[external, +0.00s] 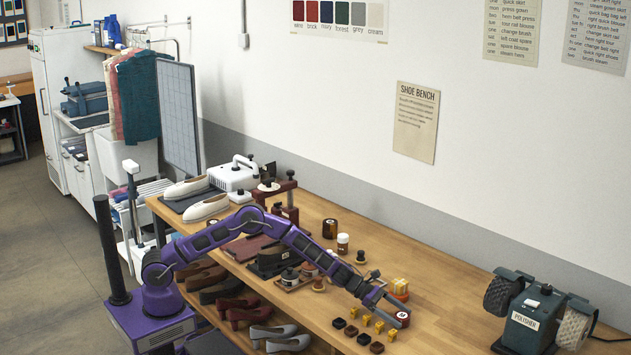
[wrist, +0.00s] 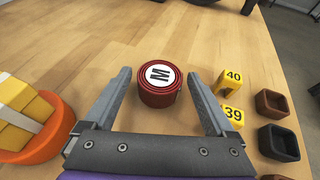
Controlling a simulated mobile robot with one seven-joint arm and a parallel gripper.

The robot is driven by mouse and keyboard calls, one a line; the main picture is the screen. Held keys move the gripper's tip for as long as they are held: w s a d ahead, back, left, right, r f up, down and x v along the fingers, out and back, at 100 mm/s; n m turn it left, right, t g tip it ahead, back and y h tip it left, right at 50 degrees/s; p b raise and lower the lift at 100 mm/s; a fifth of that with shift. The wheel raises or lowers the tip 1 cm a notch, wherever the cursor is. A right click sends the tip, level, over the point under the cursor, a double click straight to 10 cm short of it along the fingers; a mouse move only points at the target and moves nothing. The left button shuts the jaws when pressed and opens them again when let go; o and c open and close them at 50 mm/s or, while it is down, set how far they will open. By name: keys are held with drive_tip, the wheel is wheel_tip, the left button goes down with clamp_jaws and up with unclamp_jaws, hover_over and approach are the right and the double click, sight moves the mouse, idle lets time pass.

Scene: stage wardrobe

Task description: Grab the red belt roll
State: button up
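The red belt roll (wrist: 160,96) is a dark red coil with a white label marked M on top. It sits upright on the wooden bench. In the wrist view it lies between and just ahead of the fingertips of my open gripper (wrist: 160,75), with gaps on both sides. In the external view the belt roll (external: 402,319) shows at the end of my purple arm, close to my gripper (external: 390,306), which partly covers it.
Yellow number blocks 40 (wrist: 232,78) and 39 (wrist: 231,117) stand right of my gripper, with small dark trays (wrist: 278,143) beyond. An orange bowl (wrist: 50,140) with yellow bundles is on the left. The polisher (external: 530,318) stands at the bench's right. Bare wood lies beyond the roll.

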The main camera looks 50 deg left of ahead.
drive_tip(key=c, duration=1.2)
drive_tip(key=shift+r, duration=0.1)
drive_tip(key=shift+c, duration=0.2)
